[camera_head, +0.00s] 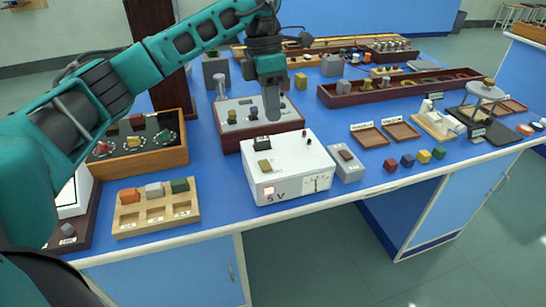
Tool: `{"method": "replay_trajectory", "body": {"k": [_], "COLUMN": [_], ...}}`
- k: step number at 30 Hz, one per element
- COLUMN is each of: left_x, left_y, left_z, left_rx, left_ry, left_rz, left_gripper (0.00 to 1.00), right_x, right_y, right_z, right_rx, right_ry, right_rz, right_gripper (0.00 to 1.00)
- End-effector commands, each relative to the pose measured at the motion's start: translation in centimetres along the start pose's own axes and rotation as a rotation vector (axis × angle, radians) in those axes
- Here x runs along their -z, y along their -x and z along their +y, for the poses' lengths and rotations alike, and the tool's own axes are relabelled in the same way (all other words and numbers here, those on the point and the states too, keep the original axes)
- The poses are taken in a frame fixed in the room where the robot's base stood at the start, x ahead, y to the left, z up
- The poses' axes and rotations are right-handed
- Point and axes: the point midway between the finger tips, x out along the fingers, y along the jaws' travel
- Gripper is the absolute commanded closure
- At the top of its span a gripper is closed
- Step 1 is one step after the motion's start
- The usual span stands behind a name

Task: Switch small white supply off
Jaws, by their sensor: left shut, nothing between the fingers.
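The small white supply (284,189) stands near the front edge of the blue bench, marked "5 V". A small red square (269,190) shows on its front, left of a dial meter (317,182). On its top are a black block-like part (262,144), an olive one (264,167) and small dark and red terminals at the right. I cannot tell the switch's position. My left gripper (272,117) points down, shut and empty, seen just behind and above the supply's back edge. My right gripper is not in view.
A wood-sided white box (232,133) stands behind the supply. A grey box (346,164) sits close at its right. A wooden tray of coloured blocks (128,220) lies left, before a black-topped knob box (178,158). Small cubes (407,160) lie further right. Bare bench shows between them.

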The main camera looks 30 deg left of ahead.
Motion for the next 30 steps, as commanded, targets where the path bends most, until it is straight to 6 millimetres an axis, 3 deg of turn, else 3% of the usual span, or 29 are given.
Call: {"method": "replay_trajectory", "body": {"k": [3,8,21,30], "left_x": [1.5,1.9,2.4,2.6], "left_y": [1.8,1.1,-7.8,-11.4], "left_z": [1.3,1.7,2.1,2.4], "left_rx": [-0.058,-0.069,-0.065,-0.067], "left_ry": [0.030,0.038,0.035,0.035], "left_rz": [0.050,0.066,0.063,0.060], "left_gripper": [1.00,1.00,1.00,1.00], "right_x": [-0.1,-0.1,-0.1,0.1], "right_y": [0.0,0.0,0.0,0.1], "right_z": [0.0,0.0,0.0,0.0], "right_rx": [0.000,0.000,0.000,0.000], "right_ry": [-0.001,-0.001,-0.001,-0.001], "right_rz": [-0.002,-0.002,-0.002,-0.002], "right_gripper": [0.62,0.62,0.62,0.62]}}
